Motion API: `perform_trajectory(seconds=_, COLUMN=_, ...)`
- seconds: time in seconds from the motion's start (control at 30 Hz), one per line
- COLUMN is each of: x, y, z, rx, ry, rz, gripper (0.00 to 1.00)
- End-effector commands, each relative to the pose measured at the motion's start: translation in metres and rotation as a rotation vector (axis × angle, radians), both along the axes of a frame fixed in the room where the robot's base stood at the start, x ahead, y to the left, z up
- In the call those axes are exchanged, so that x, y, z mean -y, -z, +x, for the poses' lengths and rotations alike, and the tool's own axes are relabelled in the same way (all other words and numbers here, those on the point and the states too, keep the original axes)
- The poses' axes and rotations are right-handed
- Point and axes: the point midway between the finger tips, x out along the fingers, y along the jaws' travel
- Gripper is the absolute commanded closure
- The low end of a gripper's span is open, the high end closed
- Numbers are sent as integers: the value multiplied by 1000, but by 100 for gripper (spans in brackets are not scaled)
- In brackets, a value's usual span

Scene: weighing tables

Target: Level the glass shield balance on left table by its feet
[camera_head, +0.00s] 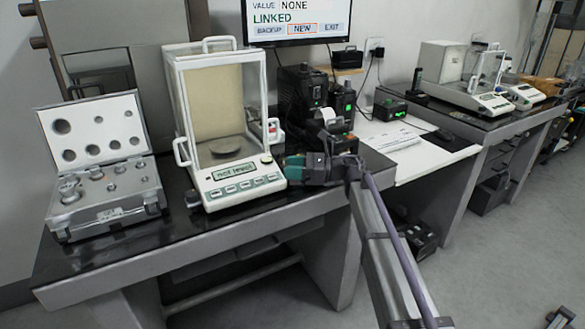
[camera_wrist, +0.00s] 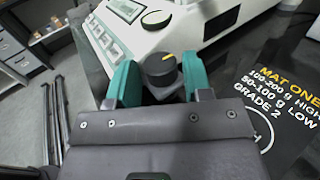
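The glass shield balance (camera_head: 238,193) stands on the left table (camera_head: 110,250), and its display (camera_head: 237,169) reads "not level". A small round gauge, perhaps a bubble level, sits on its front right corner and shows in the wrist view (camera_wrist: 157,19). A dark front left foot (camera_head: 193,198) shows beside the base. My gripper (camera_head: 291,167) is at the balance's front right corner. In the wrist view its green fingers (camera_wrist: 160,75) stand on either side of a black foot knob (camera_wrist: 159,68) with a yellow mark. Narrow gaps seem to show, so the fingers look open around it.
An open case of weights (camera_head: 105,165) stands left of the balance. Black devices (camera_head: 303,90) and a small printer (camera_head: 330,122) stand close behind my gripper. A monitor (camera_head: 297,20) reads "LINKED". A dark mat with printed text (camera_wrist: 275,100) lies right of the knob.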

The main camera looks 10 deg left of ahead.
Motion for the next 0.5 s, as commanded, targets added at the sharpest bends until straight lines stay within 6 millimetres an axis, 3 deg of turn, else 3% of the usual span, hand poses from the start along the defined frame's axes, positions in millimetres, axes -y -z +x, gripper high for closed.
perform_trajectory(seconds=0.23, x=10, y=0, z=2, rx=0, ry=0, rz=0, gripper=54)
perform_trajectory(seconds=0.5, x=75, y=0, z=14, rx=0, ry=3, rz=0, gripper=54)
